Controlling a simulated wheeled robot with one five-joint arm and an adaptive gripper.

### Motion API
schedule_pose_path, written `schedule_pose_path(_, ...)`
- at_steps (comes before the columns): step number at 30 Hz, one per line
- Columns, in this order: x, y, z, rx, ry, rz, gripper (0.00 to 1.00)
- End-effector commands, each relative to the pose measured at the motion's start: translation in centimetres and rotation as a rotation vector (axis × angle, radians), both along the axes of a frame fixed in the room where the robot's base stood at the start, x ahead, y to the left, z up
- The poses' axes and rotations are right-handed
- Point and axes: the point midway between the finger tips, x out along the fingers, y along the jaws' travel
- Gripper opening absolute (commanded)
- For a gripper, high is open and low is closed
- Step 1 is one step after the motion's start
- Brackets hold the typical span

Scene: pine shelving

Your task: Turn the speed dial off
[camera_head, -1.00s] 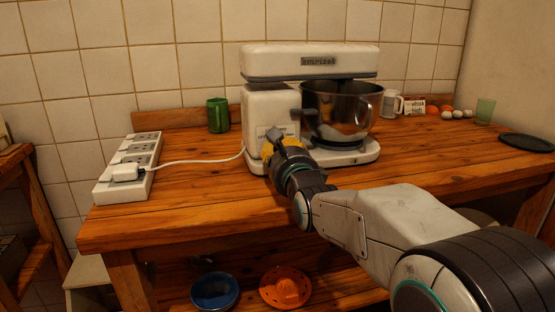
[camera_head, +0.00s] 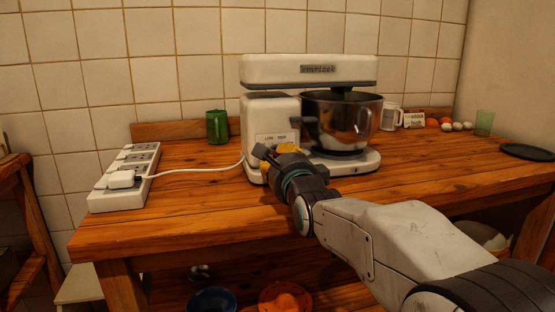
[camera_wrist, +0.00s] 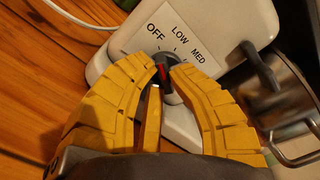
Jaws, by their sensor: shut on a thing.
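The white stand mixer (camera_head: 268,112) stands on the wooden counter with its steel bowl (camera_head: 345,115) on the right. In the wrist view, the speed dial (camera_wrist: 164,60) is a dark knob with a red mark, on a white plate (camera_wrist: 140,45) reading OFF, LOW and MED; the rest of the scale is hidden. My gripper (camera_wrist: 160,75) has its yellow fingers closed around the dial, one on each side. The exact setting of the pointer is hard to tell. In the head view, my gripper (camera_head: 280,152) is at the mixer's front and hides the dial.
A grey lever (camera_wrist: 260,65) sticks out right of the plate, near the bowl. A power strip (camera_head: 125,178) with a white cord lies at left. A green mug (camera_head: 217,127) stands behind. The counter (camera_head: 200,205) in front is mostly clear.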

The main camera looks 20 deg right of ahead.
Motion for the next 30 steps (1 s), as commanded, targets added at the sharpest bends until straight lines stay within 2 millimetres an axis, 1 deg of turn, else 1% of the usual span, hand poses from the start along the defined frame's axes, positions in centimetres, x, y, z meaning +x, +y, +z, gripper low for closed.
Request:
schedule_pose_path(4,0.02,0.03,0.17,-0.001,-0.004,0.001,0.00)
schedule_pose_path(5,0.02,0.03,0.18,-0.001,-0.005,0.001,0.19)
schedule_pose_path(9,0.01,0.03,0.14,0.000,-0.004,0.000,0.30)
schedule_pose_path(20,0.00,0.02,0.14,0.023,-0.001,0.001,0.30)
schedule_pose_path(26,0.01,0.06,0.35,0.138,0.001,0.001,0.30)
schedule_pose_path(30,0.01,0.09,0.50,0.269,0.003,0.001,0.30)
